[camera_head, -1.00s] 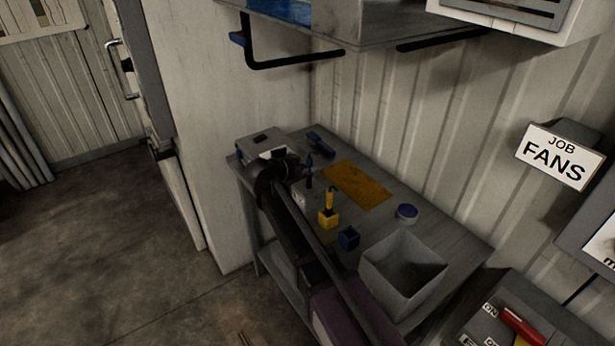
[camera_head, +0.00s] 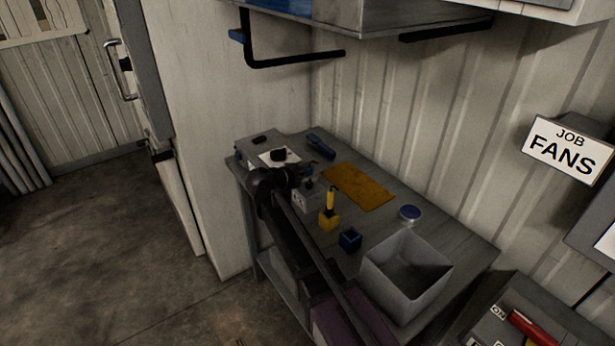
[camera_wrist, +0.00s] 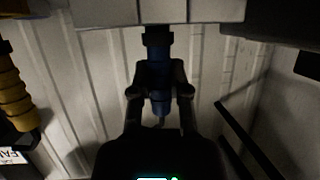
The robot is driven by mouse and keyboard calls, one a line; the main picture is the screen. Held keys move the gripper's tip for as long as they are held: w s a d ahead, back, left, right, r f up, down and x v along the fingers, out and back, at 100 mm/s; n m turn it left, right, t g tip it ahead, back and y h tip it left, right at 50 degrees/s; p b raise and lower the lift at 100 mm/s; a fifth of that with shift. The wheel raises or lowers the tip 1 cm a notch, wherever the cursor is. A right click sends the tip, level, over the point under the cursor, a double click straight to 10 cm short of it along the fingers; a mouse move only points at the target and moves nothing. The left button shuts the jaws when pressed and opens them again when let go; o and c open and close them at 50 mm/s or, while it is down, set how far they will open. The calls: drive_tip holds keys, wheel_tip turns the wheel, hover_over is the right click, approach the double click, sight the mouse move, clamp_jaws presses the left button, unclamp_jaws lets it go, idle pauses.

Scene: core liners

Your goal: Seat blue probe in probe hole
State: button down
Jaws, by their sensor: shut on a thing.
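The blue probe (camera_wrist: 158,75) is upright between the two fingers of my gripper (camera_wrist: 160,92), which is shut on it in the wrist view. Its dark end reaches the edge of a pale grey block (camera_wrist: 105,12) at the top of that view. I cannot tell whether that end is in a hole or just in front of the block. In the head view, my gripper (camera_head: 312,174) is low over the left part of the table, right above the small grey block (camera_head: 303,203). The probe is small and dark there, and the probe hole is hidden.
A yellow block (camera_head: 329,222) holding a yellow probe (camera_head: 330,198) and a blue block (camera_head: 350,240) stand to the right. A blue item (camera_head: 321,145) lies at the back.

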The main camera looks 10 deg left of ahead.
drive_tip(key=c, duration=0.6)
unclamp_jaws()
drive_tip(key=shift+r, duration=0.15)
drive_tip(key=p+v, duration=0.5)
drive_tip(key=v, duration=0.7)
